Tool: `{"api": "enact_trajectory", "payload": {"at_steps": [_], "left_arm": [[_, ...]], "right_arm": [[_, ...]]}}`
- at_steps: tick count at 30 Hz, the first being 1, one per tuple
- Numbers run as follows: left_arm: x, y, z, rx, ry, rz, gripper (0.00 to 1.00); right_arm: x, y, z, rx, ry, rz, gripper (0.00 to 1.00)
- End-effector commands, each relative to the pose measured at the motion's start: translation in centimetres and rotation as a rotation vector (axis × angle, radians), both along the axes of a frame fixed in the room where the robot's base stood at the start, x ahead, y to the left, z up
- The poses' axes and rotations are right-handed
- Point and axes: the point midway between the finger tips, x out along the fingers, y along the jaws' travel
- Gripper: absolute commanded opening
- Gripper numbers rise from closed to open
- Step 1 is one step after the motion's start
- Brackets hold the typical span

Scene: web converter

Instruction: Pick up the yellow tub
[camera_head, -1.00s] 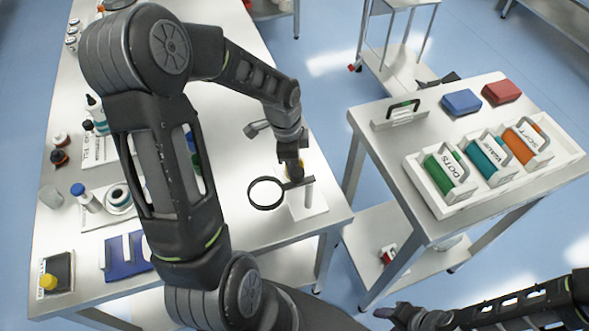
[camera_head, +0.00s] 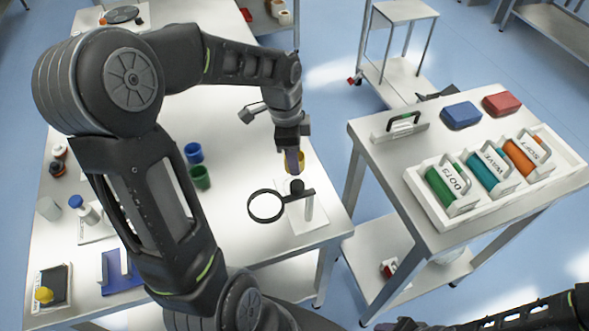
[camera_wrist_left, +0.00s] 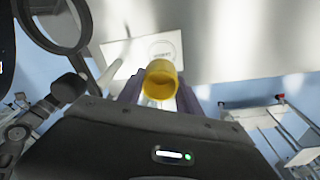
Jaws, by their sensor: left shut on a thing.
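The yellow tub (camera_head: 300,165) is a small open-topped cup near the right edge of the long white table. My left gripper (camera_head: 292,160) is shut on it and partly hides it in the head view. In the left wrist view the yellow tub (camera_wrist_left: 160,82) sits between the two purple-grey fingers (camera_wrist_left: 159,96), with its open mouth showing. A white board with a round printed mark (camera_wrist_left: 163,50) lies beyond it there. Only the end of my right gripper (camera_head: 405,323) shows at the bottom edge, and its jaws cannot be made out.
A magnifier ring on a stand (camera_head: 266,206) is close in front of the gripper. Blue (camera_head: 193,152) and green (camera_head: 200,177) cups stand to the left. A side table holds a white tray (camera_head: 430,208) of coloured rollers.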

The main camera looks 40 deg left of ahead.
Motion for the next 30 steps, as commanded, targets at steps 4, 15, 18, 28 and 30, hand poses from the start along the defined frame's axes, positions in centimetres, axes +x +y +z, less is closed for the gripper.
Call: {"api": "enact_trajectory", "payload": {"at_steps": [4, 15, 18, 28, 30], "left_arm": [[0.0, 0.0, 1.5, 0.001, -0.002, 0.0, 0.0], [0.0, 0.0, 1.7, 0.0, 0.001, 0.0, 0.0], [0.0, 0.0, 1.7, -0.001, 0.001, 0.0, 0.0], [0.4, -0.3, 1.7, 0.002, 0.003, 0.029, 0.0], [0.9, -0.8, 1.6, 0.003, 0.007, 0.07, 0.0]], "right_arm": [[0.0, 0.0, -0.2, 0.001, -0.001, 0.0, 0.5], [0.0, 0.0, -0.1, 0.001, -0.001, 0.001, 0.5], [0.0, 0.0, -0.1, 0.001, -0.001, 0.0, 0.5], [0.0, 0.0, -0.1, 0.0, -0.001, 0.0, 0.5], [0.0, 0.0, -0.1, 0.0, -0.001, 0.0, 0.5]]}}
